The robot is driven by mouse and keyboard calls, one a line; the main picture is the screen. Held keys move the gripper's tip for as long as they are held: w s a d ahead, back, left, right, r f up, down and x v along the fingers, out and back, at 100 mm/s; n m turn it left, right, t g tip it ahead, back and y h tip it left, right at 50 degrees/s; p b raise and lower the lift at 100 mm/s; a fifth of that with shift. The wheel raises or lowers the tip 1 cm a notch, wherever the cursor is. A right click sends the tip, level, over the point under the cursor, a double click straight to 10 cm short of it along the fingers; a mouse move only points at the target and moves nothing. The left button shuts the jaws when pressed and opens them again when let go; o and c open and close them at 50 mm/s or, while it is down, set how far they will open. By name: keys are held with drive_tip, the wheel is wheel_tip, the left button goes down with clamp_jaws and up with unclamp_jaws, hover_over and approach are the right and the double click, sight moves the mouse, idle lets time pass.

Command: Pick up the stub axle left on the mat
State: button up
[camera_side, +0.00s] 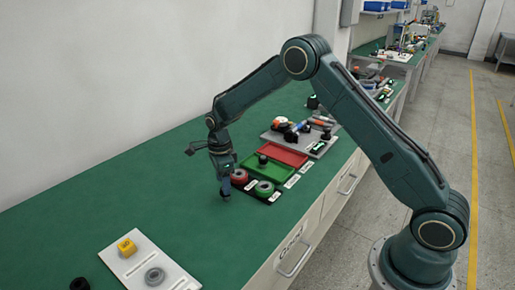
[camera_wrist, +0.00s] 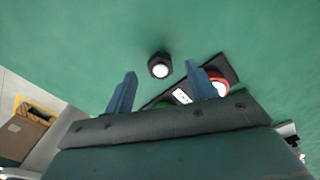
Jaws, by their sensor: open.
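A short dark part with a bright round end, which looks like the stub axle (camera_wrist: 160,65), stands on the green mat in the wrist view. It lies just beyond my gripper's fingertips, roughly centred between them and apart from both. My gripper (camera_wrist: 155,85) is open and empty, with its two blue fingers on either side in that view. In the side view my gripper (camera_side: 225,195) points down, low over the mat, beside the black tray of rings. I cannot make out the part there; my gripper probably hides it.
A black tray with a red ring (camera_side: 239,175) and a green ring (camera_side: 264,187) is close by on the right. Green (camera_side: 250,166) and red (camera_side: 285,155) trays lie behind it. A white plate (camera_side: 135,255) and a dark object (camera_side: 80,284) are at front left. Mat between is clear.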

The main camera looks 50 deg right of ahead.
drive_tip(key=shift+f, duration=2.15)
drive_tip(key=c, duration=1.2)
drive_tip(key=shift+r, duration=0.25)
wheel_tip(320, 180, up, 20)
drive_tip(key=shift+f, duration=0.15)
drive_tip(key=shift+d+f, duration=0.1)
